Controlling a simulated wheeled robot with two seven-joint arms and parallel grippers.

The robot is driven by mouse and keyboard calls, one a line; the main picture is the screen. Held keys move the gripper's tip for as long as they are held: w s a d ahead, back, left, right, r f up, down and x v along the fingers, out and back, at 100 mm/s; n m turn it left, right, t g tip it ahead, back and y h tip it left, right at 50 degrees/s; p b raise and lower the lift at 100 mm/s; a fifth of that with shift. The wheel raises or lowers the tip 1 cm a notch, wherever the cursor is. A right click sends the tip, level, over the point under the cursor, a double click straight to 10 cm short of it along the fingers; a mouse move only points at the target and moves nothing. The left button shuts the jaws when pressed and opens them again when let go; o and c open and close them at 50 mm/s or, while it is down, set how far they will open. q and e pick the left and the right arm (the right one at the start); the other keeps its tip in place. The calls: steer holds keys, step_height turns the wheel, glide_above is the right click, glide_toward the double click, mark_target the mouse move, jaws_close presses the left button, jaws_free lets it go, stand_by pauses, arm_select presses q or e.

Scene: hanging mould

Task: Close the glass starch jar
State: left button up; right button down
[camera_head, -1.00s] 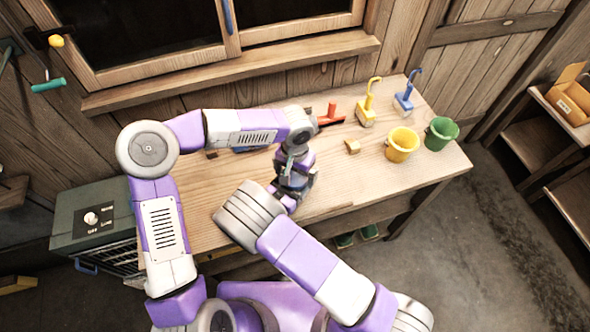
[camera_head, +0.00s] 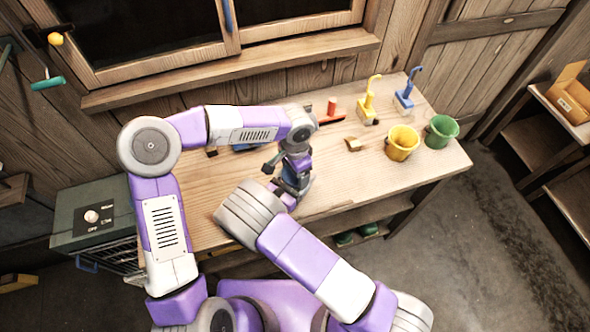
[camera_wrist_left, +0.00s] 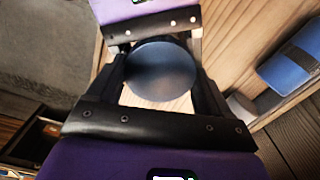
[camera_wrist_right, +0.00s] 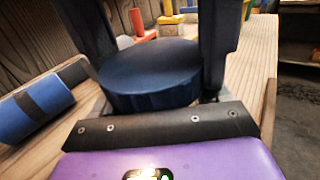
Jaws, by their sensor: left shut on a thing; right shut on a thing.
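The dark blue round lid (camera_wrist_left: 160,70) sits between the black fingers of my left gripper (camera_wrist_left: 160,80) in the left wrist view. In the right wrist view the lid (camera_wrist_right: 150,78) looks level, with dark fingers on both sides of it. My left gripper (camera_head: 292,182) points down over the bench in the head view and is shut on the lid. My right gripper reaches in level from the front, just below it; its purple and black palm (camera_wrist_right: 165,125) shows in the right wrist view. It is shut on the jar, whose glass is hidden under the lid. I cannot tell how the lid is seated.
The wooden bench (camera_head: 335,185) also holds a wooden block (camera_head: 353,144), yellow bucket (camera_head: 402,143), green bucket (camera_head: 441,132), yellow and blue hooked tools and a red tool. A blue roll (camera_wrist_right: 35,108) lies left of the lid. A green box (camera_head: 90,215) stands at left.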

arm_select(q)
steer(key=shift+m, duration=0.3)
steer(key=o, duration=1.1)
steer(key=shift+r, duration=0.15)
steer(key=shift+r, duration=2.15)
step_height(320, 180, up, 4)
steer(key=n, duration=0.6)
steer(key=shift+f+n, duration=0.25)
steer(key=shift+n, duration=0.15)
